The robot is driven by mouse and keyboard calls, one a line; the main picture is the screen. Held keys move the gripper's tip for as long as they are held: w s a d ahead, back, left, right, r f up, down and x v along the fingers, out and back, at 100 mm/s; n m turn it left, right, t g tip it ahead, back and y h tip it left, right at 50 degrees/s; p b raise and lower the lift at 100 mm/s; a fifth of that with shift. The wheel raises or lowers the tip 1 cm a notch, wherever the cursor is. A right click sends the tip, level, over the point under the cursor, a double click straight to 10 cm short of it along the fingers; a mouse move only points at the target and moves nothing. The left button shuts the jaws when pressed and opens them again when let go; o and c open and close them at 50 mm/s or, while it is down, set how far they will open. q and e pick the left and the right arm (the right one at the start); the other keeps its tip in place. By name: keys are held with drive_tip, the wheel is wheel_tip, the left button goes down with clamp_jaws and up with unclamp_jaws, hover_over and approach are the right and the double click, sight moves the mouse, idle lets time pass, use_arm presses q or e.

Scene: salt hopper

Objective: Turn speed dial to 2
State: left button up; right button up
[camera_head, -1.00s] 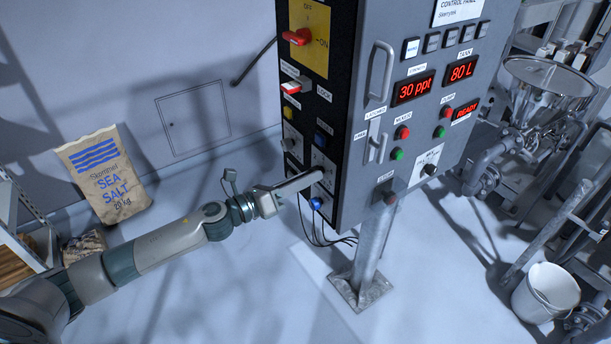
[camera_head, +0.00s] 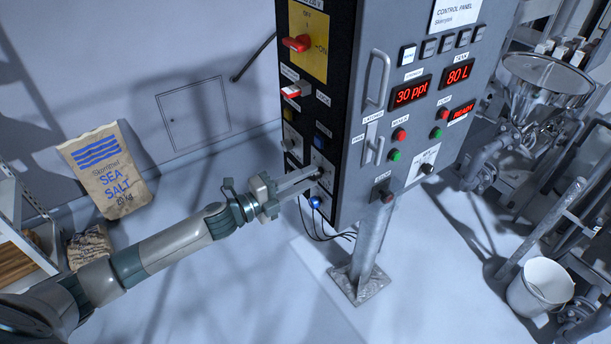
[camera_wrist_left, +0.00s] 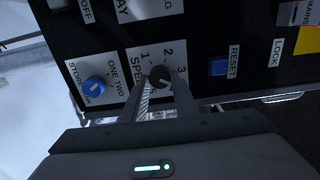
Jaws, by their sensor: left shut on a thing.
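The speed dial (camera_wrist_left: 160,77) is a round black knob with a white mark. It sits on a white plate (camera_wrist_left: 137,66) marked SPEED with 1, 2 and 3, on the black side of the control panel. My left gripper (camera_wrist_left: 162,88) has its two fingers around the dial, shut on it. In the head view my left gripper (camera_head: 318,177) reaches the lower black side of the panel, and its fingers largely hide the dial. I cannot surely read which number the mark points to. My right gripper is not in view.
A blue store knob (camera_wrist_left: 94,88) lies beside the speed plate, and a blue reset button (camera_wrist_left: 219,67) is on its other side. The grey control panel (camera_head: 400,50) stands on a post (camera_head: 370,250). A sea salt sack (camera_head: 105,172) leans at the left wall.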

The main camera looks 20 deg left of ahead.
use_arm(q)
drive_tip(key=shift+a+n+p, duration=0.1)
drive_tip(key=shift+n+p, duration=1.4)
drive_tip(key=shift+n, duration=7.5)
drive_tip(key=o, duration=1.1)
drive_tip(key=shift+w, duration=0.1)
drive_tip(key=shift+c, duration=0.2)
